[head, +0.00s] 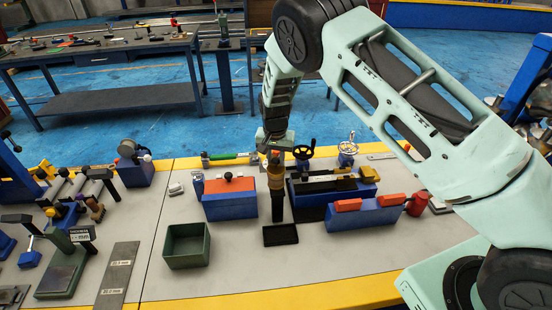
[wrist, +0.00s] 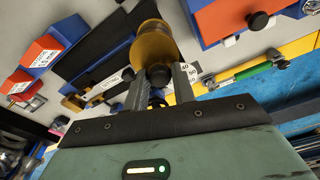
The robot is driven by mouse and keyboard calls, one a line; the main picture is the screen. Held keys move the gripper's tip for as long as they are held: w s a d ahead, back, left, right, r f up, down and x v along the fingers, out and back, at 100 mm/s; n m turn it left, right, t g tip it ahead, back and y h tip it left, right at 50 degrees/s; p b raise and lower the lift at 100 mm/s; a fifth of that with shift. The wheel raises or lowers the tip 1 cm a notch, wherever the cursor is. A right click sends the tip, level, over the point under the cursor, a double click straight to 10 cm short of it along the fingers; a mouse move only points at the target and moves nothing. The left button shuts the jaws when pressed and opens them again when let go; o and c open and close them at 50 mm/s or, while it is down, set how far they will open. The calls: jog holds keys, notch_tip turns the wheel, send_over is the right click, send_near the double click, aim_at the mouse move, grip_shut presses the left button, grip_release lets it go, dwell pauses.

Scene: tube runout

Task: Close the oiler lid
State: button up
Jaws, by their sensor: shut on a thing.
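My gripper (head: 275,147) points down over the middle of the bench. In the wrist view its fingers (wrist: 160,90) are shut on a black knob (wrist: 158,75) on a rounded brass piece (wrist: 157,42). In the head view the brass piece (head: 276,172) shows just under the fingers, above a dark upright cylinder (head: 278,206). I cannot tell whether the brass piece is the oiler or its lid, or how it joins the cylinder. A black tray (head: 280,236) lies below.
A blue box with an orange top and black knob (head: 229,197) stands left of the cylinder. A blue block with red pieces (head: 365,216) stands to the right. A green open bin (head: 187,246) is at front left. The front middle of the bench is clear.

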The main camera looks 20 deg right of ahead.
aim_at(275, 169)
jog(key=o, duration=1)
notch_tip(275, 169, up, 17)
jog(key=s+b, duration=0.1)
jog(key=b, duration=0.3)
jog(key=shift+s+a+b, duration=0.25)
jog(key=shift+a+b, duration=0.1)
jog(key=shift+r, duration=0.1)
